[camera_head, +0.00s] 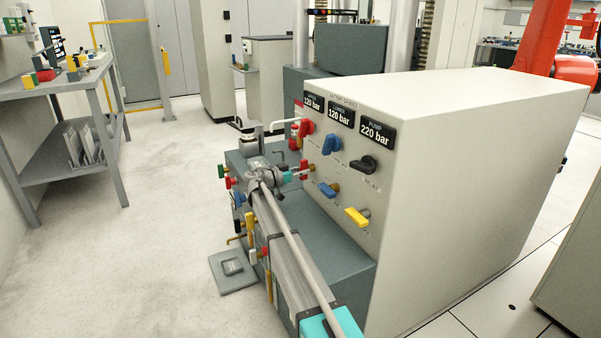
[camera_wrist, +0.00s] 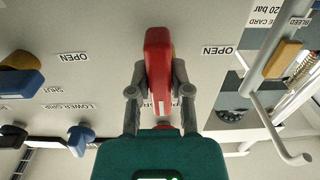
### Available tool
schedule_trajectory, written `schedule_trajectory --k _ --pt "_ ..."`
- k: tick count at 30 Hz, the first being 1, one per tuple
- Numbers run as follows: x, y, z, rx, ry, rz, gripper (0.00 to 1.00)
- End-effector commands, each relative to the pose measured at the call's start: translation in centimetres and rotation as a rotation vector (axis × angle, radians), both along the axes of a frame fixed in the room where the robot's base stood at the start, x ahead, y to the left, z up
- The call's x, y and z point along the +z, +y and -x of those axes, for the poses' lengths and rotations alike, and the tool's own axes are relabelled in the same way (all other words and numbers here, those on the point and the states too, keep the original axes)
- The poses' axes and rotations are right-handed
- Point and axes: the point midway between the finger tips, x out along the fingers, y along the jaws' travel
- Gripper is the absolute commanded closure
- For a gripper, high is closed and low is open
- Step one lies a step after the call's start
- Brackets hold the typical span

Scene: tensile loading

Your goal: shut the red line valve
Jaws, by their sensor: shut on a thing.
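The red line valve's handle (camera_head: 304,170) is the lower red lever on the left of the pale panel. In the wrist view the red handle (camera_wrist: 158,55) stands upright between my two fingers. My gripper (camera_head: 298,174) reaches it from the left, and its fingers (camera_wrist: 158,80) are shut on the handle from both sides. An OPEN label (camera_wrist: 217,50) is printed to the right of the handle in the wrist view. The label behind the handle is mostly covered, and the valve's stem is hidden.
An upper red knob (camera_head: 306,127), a blue knob (camera_head: 331,144) and a black knob (camera_head: 367,165) sit above. A blue lever (camera_head: 327,190) and a yellow lever (camera_head: 357,216) sit to the right. A bent pale rod (camera_wrist: 270,130) is close by in the wrist view. Open floor (camera_head: 150,200) lies left.

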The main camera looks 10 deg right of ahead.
Motion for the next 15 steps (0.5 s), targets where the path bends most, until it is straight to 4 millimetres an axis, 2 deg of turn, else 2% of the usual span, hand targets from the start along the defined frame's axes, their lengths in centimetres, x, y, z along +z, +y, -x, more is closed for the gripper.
schedule_trajectory --k 1,8,9,13,14,15 --pt "0.05 -0.53 0.29 -0.012 -0.002 0.002 1.00" --pt "0.05 -0.53 0.33 -0.012 -0.001 0.002 1.00" --pt "0.05 -0.54 0.34 -0.013 -0.001 0.002 0.69" --pt "0.03 -0.43 0.29 -0.010 0.001 0.001 0.45" --pt "0.03 -0.38 0.27 -0.009 0.001 0.001 0.40" --pt "0.02 -0.32 0.25 -0.008 0.001 0.001 0.40"
